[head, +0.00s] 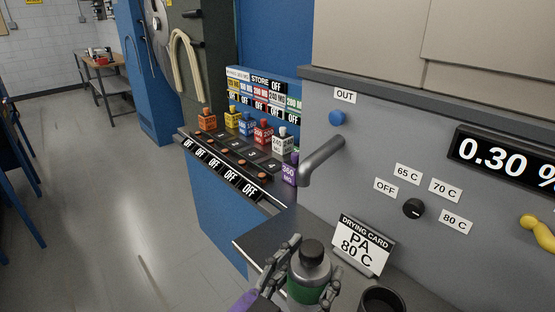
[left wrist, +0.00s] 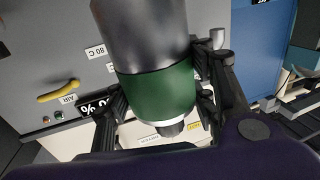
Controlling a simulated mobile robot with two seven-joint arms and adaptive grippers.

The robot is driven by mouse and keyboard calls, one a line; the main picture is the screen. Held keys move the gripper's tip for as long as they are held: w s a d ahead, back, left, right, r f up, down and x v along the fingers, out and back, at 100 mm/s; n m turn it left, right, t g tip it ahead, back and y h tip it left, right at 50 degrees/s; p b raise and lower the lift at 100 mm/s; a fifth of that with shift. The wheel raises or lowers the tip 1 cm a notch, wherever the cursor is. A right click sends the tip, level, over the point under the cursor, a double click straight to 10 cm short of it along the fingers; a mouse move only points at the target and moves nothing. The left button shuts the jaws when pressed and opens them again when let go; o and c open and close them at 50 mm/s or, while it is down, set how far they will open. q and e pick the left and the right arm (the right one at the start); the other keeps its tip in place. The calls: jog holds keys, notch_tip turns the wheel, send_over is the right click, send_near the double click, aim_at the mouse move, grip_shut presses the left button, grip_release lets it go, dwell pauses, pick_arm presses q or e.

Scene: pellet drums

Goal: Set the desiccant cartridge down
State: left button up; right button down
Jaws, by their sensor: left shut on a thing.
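The desiccant cartridge (head: 309,270) is a grey metal cylinder with a green band and a black cap, upright at the bottom of the head view. My left gripper (head: 305,283) is shut on it, with fingers on both sides. In the left wrist view the cartridge (left wrist: 150,85) fills the middle, between the fingers of my left gripper (left wrist: 163,90). The cartridge's base is out of the head view, so I cannot tell if it touches anything. My right gripper is not in view.
A dark ledge (head: 275,240) runs along the grey dryer panel (head: 360,140). A drying card (head: 361,246) reading PA 80 C stands on it, near a dark round cup (head: 381,299). A grey pipe (head: 322,160) juts out above. Several coloured bottles stand on the rack (head: 235,155) beyond.

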pick_arm(q)
jog(key=a+f+n+t+y, duration=0.1)
jog(key=a+f+n+y, duration=0.1)
jog(key=a, duration=0.6)
jog(key=w+a+f+n+t+y, duration=0.1)
jog(key=a+f+n+y, duration=0.2)
jog(key=a+y, duration=0.2)
jog(key=w+a+f+n+t+y, duration=0.1)
jog(key=a+f+n+t+y, duration=0.1)
jog(key=a, duration=0.9)
jog(key=shift+w+a+f+n+y+p, duration=0.25)
jog(key=shift+f+n+y+p, duration=0.3)
jog(key=shift+y, duration=0.65)
jog(key=shift+a, duration=0.1)
